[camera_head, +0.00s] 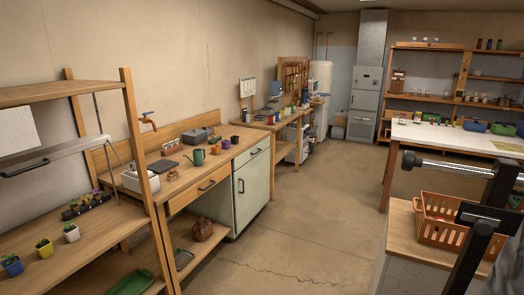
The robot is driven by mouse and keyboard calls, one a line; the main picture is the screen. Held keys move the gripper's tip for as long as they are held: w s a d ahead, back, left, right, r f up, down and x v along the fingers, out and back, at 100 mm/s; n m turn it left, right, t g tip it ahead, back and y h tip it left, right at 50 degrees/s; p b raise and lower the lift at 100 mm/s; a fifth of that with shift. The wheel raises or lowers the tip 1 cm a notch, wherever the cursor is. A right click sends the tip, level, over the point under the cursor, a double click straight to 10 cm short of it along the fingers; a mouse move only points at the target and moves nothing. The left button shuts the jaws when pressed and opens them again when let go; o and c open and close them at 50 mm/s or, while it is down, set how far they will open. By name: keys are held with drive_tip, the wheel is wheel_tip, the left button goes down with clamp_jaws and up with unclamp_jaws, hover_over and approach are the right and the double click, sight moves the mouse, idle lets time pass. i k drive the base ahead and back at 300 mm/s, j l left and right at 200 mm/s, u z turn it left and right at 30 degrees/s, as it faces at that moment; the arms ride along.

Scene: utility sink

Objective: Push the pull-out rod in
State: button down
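I cannot make out a pull-out rod for certain. A light grey horizontal rod (455,168) with a black knob at its left end shows at the right edge. It meets dark upright parts there, and I cannot tell whether it is the pull-out rod or part of my own arm. No gripper fingers can be made out. No sink can be picked out.
An orange crate (449,236) stands on a wooden-topped cabinet (404,230) at the lower right. A workbench (187,180) and a plant shelf (80,235) line the left wall. A white-topped table (445,138) stands at the right. The floor (315,200) between is clear.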

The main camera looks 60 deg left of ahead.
sight(409, 159)
drive_tip(key=j+u, duration=0.2)
drive_tip(key=u, duration=0.2)
drive_tip(key=k+j+u, duration=0.1)
drive_tip(key=u, duration=0.3)
drive_tip(key=j+u, duration=0.35)
